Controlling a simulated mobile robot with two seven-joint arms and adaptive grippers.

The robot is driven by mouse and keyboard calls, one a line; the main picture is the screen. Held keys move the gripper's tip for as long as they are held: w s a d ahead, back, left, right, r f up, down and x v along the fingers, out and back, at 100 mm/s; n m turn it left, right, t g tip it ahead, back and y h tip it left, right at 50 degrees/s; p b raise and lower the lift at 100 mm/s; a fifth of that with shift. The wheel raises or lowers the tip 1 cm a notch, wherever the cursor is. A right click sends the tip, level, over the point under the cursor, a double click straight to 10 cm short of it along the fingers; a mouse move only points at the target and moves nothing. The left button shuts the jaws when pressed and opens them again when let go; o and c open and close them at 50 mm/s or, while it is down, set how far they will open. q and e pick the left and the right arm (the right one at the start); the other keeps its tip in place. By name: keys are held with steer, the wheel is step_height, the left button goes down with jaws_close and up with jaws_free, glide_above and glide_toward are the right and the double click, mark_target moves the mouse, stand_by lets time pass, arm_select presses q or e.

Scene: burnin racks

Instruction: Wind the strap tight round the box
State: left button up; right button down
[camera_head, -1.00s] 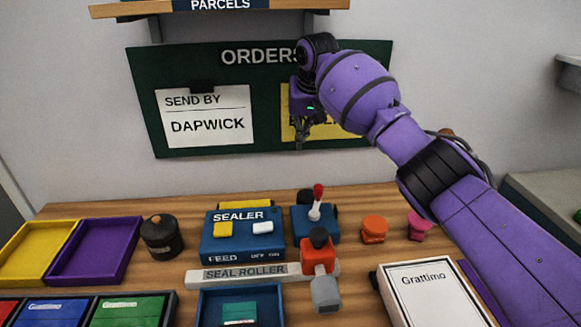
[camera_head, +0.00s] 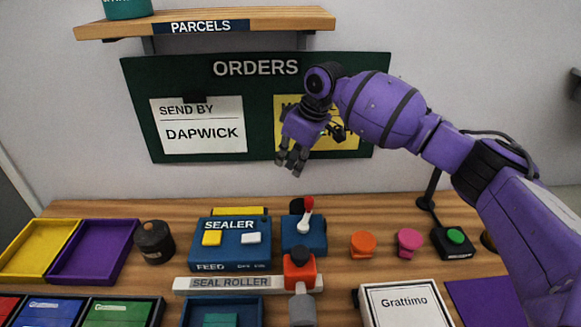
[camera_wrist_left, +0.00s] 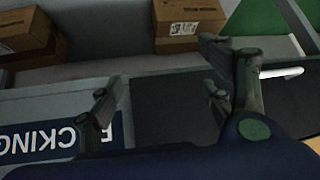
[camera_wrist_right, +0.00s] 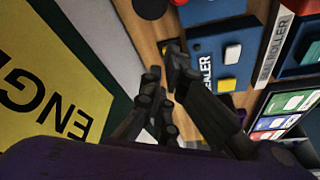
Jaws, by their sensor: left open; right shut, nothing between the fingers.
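My right gripper (camera_head: 291,163) is shut and empty, raised in front of the dark green orders board. Its dark fingers (camera_wrist_right: 165,85) also show in the right wrist view, with the blue sealer beyond them. A white box (camera_head: 403,306) marked Grattimo, with a dark edge, lies at the front right of the bench, cut off by the frame. I cannot make out a strap on it or elsewhere. My left gripper (camera_wrist_left: 165,95) shows only in the left wrist view, its fingers wide apart and empty, away from the bench tools.
The blue sealer (camera_head: 231,246) and red-knobbed lever (camera_head: 306,225) stand mid-bench behind the seal roller (camera_head: 225,283). Orange (camera_head: 363,245) and pink (camera_head: 409,242) knobs and a green button (camera_head: 456,235) are to the right. Yellow (camera_head: 33,249) and purple (camera_head: 92,250) trays lie left.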

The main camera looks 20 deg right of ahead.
arm_select(q)
steer(key=shift+w+r+p, duration=0.25)
steer(key=shift+r+p, duration=0.2)
steer(key=shift+r, duration=0.05)
arm_select(e)
step_height(320, 180, down, 8)
steer(key=shift+s+d, duration=0.4)
steer(key=shift+d, duration=0.05)
arm_select(q)
steer(key=shift+s+f, duration=0.1)
arm_select(e)
steer(key=shift+r, duration=0.15)
